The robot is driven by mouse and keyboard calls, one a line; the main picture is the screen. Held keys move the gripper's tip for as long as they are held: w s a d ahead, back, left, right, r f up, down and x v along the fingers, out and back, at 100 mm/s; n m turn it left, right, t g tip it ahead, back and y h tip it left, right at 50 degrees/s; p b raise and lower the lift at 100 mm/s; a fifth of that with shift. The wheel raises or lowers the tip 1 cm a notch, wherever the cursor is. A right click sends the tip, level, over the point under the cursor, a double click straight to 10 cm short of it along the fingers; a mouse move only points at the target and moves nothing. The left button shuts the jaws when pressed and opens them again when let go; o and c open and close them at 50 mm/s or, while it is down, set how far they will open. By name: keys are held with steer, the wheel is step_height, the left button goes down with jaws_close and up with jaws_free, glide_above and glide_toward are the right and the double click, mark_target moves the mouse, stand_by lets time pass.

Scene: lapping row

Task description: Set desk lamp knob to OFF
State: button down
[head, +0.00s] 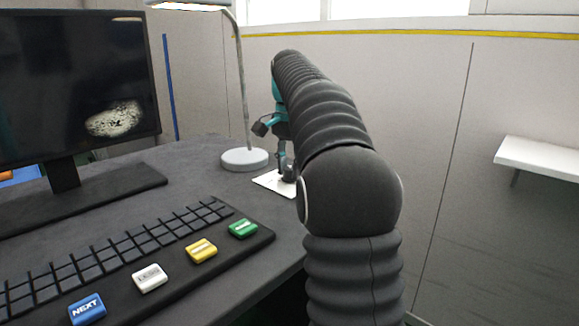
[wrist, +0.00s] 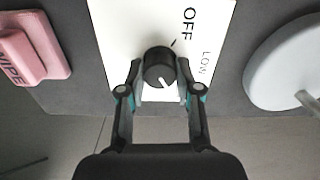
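The desk lamp knob (wrist: 160,67) is a round black dial on a white plate (wrist: 120,25) in the wrist view. A white mark on the knob points toward the bottom of the picture, away from the printed OFF label (wrist: 189,22). The LOW label (wrist: 205,60) is right of the knob. My gripper (wrist: 159,68) has one finger on each side of the knob, with slim gaps seeming to show between. In the head view my gripper (head: 284,172) is down at the white plate (head: 270,182), largely hiding the knob. The lamp (head: 244,158) stands behind it.
A monitor (head: 75,80) and a dark keyboard (head: 120,250) with several coloured keys occupy the desk at left. A pink WIPE block (wrist: 33,45) lies left of the plate, and the round lamp base (wrist: 285,65) is right. A white shelf (head: 540,158) juts from the right wall.

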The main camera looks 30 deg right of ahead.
steer(key=shift+r+n+p, duration=0.1)
steer(key=shift+n+p, duration=0.2)
steer(key=shift+p, duration=0.3)
steer(key=shift+r+n+p, duration=0.1)
steer(key=shift+n+p, duration=0.6)
steer(key=shift+p, duration=0.05)
steer(key=n+p, duration=0.2)
steer(key=shift+n+p, duration=0.3)
steer(key=shift+p, duration=0.05)
steer(key=n+p, duration=0.3)
steer(key=shift+n, duration=0.3)
steer(key=n+p, duration=0.1)
steer(key=n, duration=0.1)
steer(key=shift+n, duration=0.3)
steer(key=n, duration=0.6)
steer(key=shift+f, duration=0.25)
steer(key=n, duration=0.7)
